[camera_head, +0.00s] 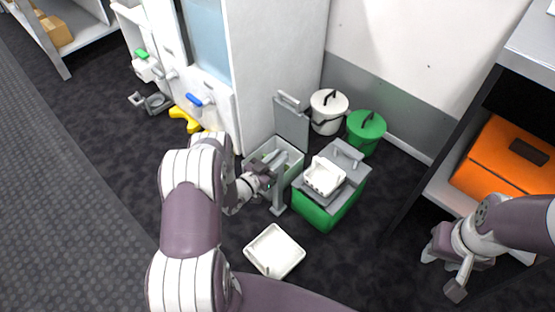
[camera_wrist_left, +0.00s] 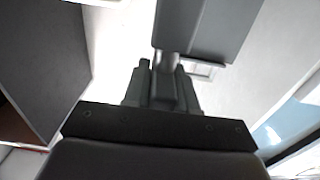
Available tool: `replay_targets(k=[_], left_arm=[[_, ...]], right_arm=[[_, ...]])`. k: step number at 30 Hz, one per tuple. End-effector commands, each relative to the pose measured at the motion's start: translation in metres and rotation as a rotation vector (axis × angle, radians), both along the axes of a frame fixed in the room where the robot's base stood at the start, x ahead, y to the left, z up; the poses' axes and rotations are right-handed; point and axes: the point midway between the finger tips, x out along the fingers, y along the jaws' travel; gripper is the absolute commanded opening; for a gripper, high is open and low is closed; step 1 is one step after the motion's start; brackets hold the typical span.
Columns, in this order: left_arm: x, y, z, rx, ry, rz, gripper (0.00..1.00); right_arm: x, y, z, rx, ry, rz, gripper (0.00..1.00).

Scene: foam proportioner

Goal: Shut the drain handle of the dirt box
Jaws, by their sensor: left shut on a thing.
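My left gripper (camera_head: 262,182) is at the front of a light grey box (camera_head: 290,172) with its grey lid (camera_head: 291,124) raised. I take this box to be the dirt box. In the left wrist view my left gripper (camera_wrist_left: 163,75) is shut on a short grey handle (camera_wrist_left: 167,60) beside a dark grey panel (camera_wrist_left: 208,25). The fingers hide part of the handle, so its exact angle cannot be told. My right gripper (camera_head: 445,273) is open and empty at the lower right, away from the box.
A green box (camera_head: 325,211) with a grey top and white tray (camera_head: 323,176) stands right of the box. White (camera_head: 327,113) and green (camera_head: 366,130) buckets stand behind. Another white tray (camera_head: 274,251) lies on the floor. An orange case (camera_head: 505,160) sits on the right shelf.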

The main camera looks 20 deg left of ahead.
Motion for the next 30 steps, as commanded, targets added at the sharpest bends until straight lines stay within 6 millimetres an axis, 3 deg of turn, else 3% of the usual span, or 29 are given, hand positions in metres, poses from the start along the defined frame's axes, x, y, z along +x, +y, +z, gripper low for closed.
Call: replay_targets(k=[13,14,15,25,30], left_arm=[[0.002,0.0,0.001,0.003,-0.003,-0.009,0.0],[0.002,0.0,0.001,0.003,-0.003,-0.009,0.33],[0.002,0.0,0.001,0.003,-0.003,-0.009,0.46],[-0.002,0.001,0.001,0.001,-0.001,-0.008,0.47],[-0.025,0.011,0.004,-0.001,0.001,-0.003,0.47]], right_arm=[[0.0,0.0,0.0,0.0,0.0,0.0,0.39],[0.0,0.0,0.0,0.0,0.0,0.0,0.39],[0.0,0.0,0.0,0.0,0.0,0.0,0.39],[0.0,0.0,0.002,0.0,0.0,0.0,0.39],[0.0,0.0,0.015,0.0,0.0,0.0,0.39]])
